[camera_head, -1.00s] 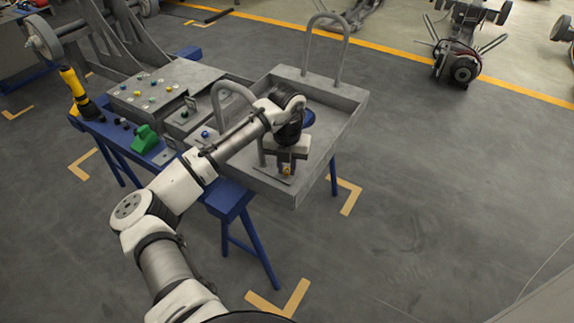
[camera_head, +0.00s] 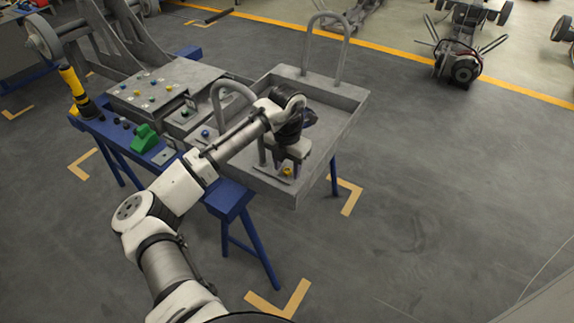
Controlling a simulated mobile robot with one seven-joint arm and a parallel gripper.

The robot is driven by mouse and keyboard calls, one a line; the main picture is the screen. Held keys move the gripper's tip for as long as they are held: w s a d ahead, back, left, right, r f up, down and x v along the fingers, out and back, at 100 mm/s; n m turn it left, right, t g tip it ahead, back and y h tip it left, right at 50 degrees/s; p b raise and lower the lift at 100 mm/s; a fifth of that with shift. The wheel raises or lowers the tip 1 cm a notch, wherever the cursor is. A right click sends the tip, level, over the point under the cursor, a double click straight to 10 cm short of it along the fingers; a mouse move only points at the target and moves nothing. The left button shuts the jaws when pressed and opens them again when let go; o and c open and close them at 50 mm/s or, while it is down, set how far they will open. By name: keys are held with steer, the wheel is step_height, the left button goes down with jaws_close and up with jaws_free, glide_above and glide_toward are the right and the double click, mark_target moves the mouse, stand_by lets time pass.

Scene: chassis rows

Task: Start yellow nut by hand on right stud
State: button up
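A small yellow nut (camera_head: 287,171) shows low at the front of the grey tray, right at my fingertips. My gripper (camera_head: 287,166) points down over the tray's near corner, with its fingertips around or just behind the nut. The fingers are too small and dark to tell whether they pinch the nut or stand apart from it. The stud under the nut is hidden by the nut and fingers, so I cannot tell whether the nut sits on a thread. The grey tray (camera_head: 345,95) has a raised rim and tall tube hoops.
A grey box (camera_head: 205,72) with several coloured knobs or nuts stands left of the tray on a blue trestle (camera_head: 232,197).

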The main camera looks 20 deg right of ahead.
step_height(320, 180, up, 14)
stand_by(0.6)
steer(key=shift+f, duration=0.1)
